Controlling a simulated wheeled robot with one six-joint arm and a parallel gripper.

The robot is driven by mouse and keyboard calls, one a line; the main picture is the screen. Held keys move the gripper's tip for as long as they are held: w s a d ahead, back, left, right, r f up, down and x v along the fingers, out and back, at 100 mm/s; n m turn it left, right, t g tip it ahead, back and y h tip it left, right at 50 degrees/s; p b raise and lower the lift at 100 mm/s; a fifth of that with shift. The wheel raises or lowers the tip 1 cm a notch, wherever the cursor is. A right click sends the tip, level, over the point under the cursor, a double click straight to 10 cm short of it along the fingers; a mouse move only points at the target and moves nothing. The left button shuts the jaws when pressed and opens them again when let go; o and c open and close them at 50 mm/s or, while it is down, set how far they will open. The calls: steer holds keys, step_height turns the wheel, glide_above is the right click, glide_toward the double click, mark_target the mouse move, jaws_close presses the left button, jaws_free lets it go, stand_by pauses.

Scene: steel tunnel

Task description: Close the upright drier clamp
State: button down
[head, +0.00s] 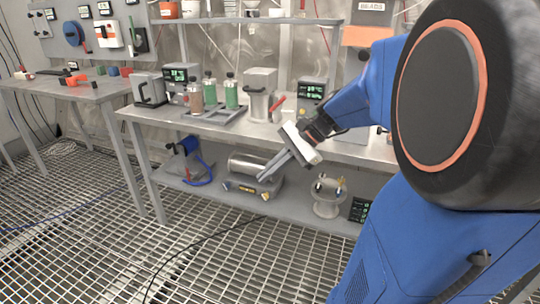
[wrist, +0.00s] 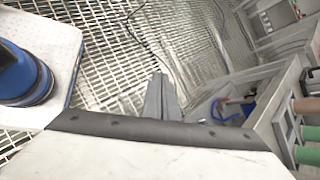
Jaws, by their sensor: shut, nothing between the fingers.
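A pale upright cylinder (head: 257,105), which looks like the drier, stands on the bench top near the middle of the head view. A red lever (head: 277,106) sticks up at its right side, tilted to the right, and looks like the clamp handle. My gripper (head: 262,178) is in front of the bench, below and in front of the lever and apart from it. Its fingers point down and left. They also show together in the wrist view (wrist: 158,80), shut and empty. The drier and lever are not clearly visible in the wrist view.
The bench top (head: 215,125) also holds bottles in a rack (head: 220,112) and displays (head: 312,92). The lower shelf holds a metal cylinder (head: 247,163) and a flanged fitting (head: 327,195). A side table (head: 75,91) stands left. The grating floor in front is open, crossed by cables.

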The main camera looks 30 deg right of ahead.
steer(key=s+d+f+n+g+h, duration=0.3)
steer(key=s+f+n+g+h, duration=0.15)
steer(key=n, duration=0.75)
steer(key=d+n+g+h, duration=0.2)
steer(key=d+n+h, duration=0.2)
steer(key=n, duration=0.5)
steer(key=n+t+h, duration=0.6)
steer(key=n+h, duration=0.7)
steer(key=n, duration=1.4)
glide_toward(280, 102)
steer(key=s+d+f, duration=0.1)
steer(key=d+f, duration=0.1)
steer(key=d, duration=0.1)
steer(key=s+d+f, duration=0.1)
steer(key=d+f, duration=0.1)
steer(key=d, duration=0.1)
steer(key=d+f, duration=0.2)
steer(key=d, duration=0.1)
steer(key=shift+s+f, duration=0.3)
steer(key=shift+s, duration=0.1)
steer(key=shift+w+a+r, duration=0.45)
steer(key=shift+w+r, duration=0.3)
steer(key=shift+w, duration=0.05)
steer(key=shift+w+a+r, duration=0.2)
steer(key=shift+w+r, duration=0.4)
steer(key=shift+r, duration=0.05)
